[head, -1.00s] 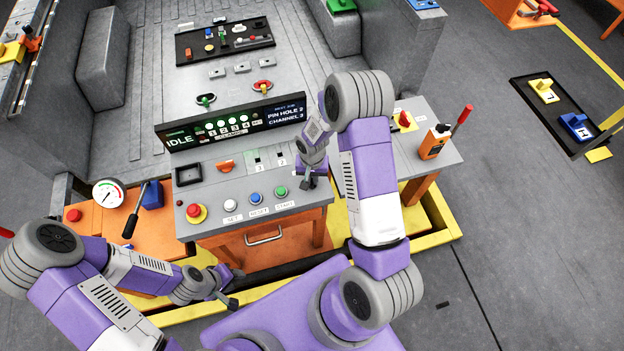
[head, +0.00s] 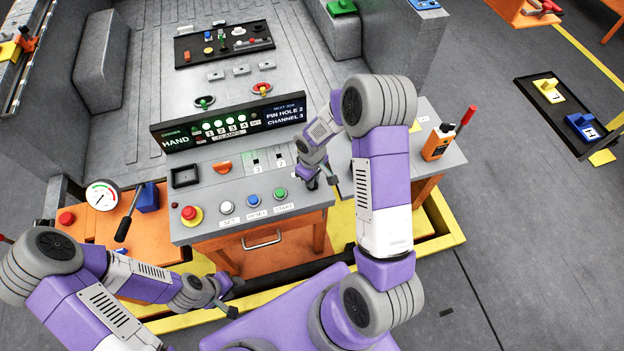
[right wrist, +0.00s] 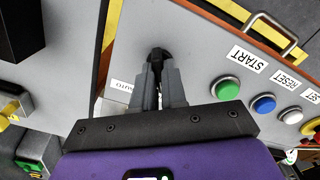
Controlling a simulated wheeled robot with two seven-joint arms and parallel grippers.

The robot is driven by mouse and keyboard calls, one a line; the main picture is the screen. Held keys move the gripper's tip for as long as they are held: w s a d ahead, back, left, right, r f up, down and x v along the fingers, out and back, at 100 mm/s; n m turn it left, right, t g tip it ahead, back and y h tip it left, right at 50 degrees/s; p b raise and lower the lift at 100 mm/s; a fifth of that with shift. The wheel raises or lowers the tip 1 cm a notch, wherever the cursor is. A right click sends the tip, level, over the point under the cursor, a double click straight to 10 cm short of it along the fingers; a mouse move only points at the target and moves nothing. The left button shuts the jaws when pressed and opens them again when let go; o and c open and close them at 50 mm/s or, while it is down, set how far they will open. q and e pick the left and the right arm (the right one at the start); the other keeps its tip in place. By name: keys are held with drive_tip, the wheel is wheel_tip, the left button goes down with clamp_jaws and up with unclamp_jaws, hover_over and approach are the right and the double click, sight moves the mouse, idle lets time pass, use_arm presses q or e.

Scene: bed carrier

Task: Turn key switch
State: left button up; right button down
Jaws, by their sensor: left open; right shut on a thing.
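The key switch (right wrist: 157,55) shows in the right wrist view as a small black knob between my right fingertips. My right gripper (right wrist: 156,68) is shut on it, and a white AUTO label (right wrist: 121,92) is partly visible beside the fingers. In the head view my right gripper (head: 323,180) is at the right end of the grey console (head: 240,186) and hides the key switch. The console's display (head: 229,124) reads HAND at its left end. My left gripper (head: 230,302) is open and empty, low in front of the console.
Blue, white and green buttons and a red stop button (head: 190,213) line the console's front. START (right wrist: 225,88) is the nearest button to my right gripper. An orange selector (head: 222,167) sits behind them. An orange box with a red lever (head: 438,142) stands to the right.

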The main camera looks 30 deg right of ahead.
drive_tip(key=shift+n, duration=1.1)
drive_tip(key=c, duration=1.2)
unclamp_jaws()
wheel_tip(320, 180, up, 8)
drive_tip(key=shift+f, duration=0.2)
